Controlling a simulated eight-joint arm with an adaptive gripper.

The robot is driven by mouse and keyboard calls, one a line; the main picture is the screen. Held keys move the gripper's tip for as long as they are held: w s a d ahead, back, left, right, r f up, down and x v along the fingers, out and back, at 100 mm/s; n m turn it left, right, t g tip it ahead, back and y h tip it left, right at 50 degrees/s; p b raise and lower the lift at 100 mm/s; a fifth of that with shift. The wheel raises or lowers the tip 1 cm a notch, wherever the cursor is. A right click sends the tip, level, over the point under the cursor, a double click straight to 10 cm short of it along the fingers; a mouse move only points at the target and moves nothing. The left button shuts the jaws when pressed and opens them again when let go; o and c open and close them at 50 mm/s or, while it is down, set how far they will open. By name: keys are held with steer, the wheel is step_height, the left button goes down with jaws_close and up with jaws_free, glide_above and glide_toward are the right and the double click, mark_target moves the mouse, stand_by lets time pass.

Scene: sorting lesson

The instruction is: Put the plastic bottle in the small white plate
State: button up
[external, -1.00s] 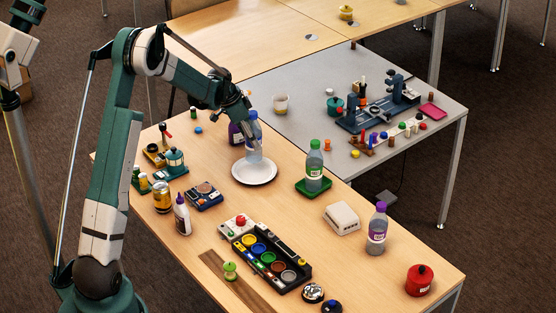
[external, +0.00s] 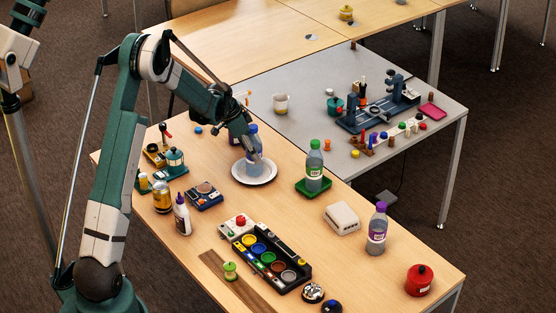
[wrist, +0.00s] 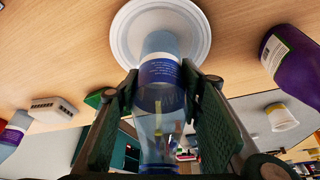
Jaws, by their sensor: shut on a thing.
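The plastic bottle (external: 251,168), clear with a blue label and blue cap, stands nearly upright over the small white plate (external: 239,178). In the wrist view the bottle (wrist: 160,101) runs between my two fingers, its base towards the plate (wrist: 134,45). My gripper (external: 257,155) is shut on the bottle's sides; it also shows in the wrist view (wrist: 160,110). The bottle's base is within the plate's outline. I cannot tell whether it touches the plate.
A purple bottle (wrist: 290,65) stands close to the plate, mostly hidden by my arm in the external view. A green-capped bottle (external: 314,165) on a green tray (external: 325,187) is right of the plate. A blue device (external: 204,195) lies in front left. Bare wood lies in front of the plate.

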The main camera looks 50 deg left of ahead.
steer(key=shift+f, duration=0.35)
steer(key=o, duration=0.8)
steer(key=shift+r, duration=0.15)
steer(key=p+v, duration=0.1)
steer(key=v, duration=1.1)
steer(key=shift+s, duration=0.1)
stand_by(0.3)
